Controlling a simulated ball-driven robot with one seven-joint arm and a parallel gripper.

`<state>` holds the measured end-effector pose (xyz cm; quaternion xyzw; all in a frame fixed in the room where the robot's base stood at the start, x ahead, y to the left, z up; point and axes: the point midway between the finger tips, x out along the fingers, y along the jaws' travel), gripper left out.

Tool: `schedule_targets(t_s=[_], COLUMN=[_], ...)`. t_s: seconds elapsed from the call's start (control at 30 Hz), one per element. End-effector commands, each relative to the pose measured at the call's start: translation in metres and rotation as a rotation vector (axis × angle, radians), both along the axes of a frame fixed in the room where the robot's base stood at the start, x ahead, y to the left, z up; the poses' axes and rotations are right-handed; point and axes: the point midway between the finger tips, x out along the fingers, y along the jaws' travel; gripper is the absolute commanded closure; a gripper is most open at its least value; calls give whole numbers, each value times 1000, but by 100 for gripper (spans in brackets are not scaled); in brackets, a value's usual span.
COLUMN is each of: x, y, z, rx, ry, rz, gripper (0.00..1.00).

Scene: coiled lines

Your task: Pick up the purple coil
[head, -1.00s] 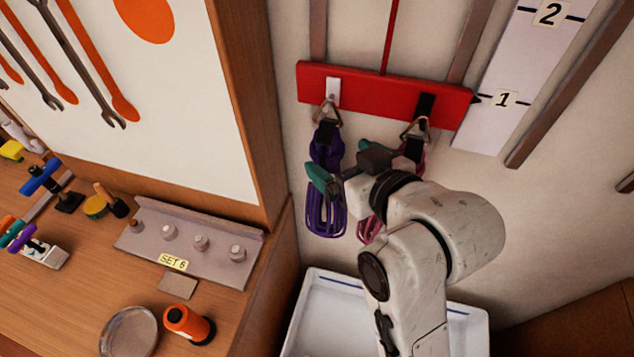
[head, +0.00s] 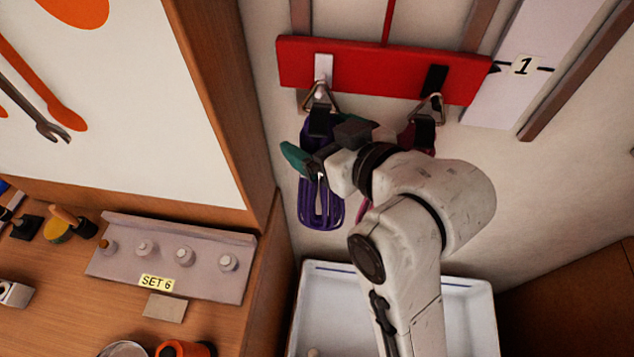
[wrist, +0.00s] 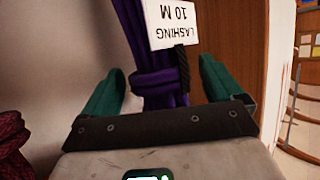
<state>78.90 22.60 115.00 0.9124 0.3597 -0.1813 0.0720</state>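The purple coil (head: 320,208) hangs from the left hook of a red board by a metal triangle ring and a black strap. My gripper (head: 322,155) is at the upper part of the coil and hides some of it. In the wrist view the purple coil (wrist: 158,82) stands between my two green fingers, one on each side, with gaps showing beside it. My gripper (wrist: 160,78) is open around the coil's wrapped band. A white tag (wrist: 172,22) reading "LASHING 10 M" hangs on the coil.
A magenta coil (wrist: 12,142) hangs close by on the right hook, mostly hidden by my arm in the head view. The red board (head: 385,72) is fixed above. A white tray (head: 470,300) lies below. A wooden cabinet side (head: 225,100) stands to the left.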

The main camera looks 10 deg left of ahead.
Motion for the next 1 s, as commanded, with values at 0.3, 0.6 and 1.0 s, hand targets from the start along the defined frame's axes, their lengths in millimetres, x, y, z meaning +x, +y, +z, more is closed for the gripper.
schedule_targets(t_s=[0.3, 0.6, 1.0], x=[0, 0, 0], y=[0, 0, 0], z=[0, 0, 0], rx=[0, 0, 0], ry=[0, 0, 0], rz=[0, 0, 1], gripper=[38, 67, 100])
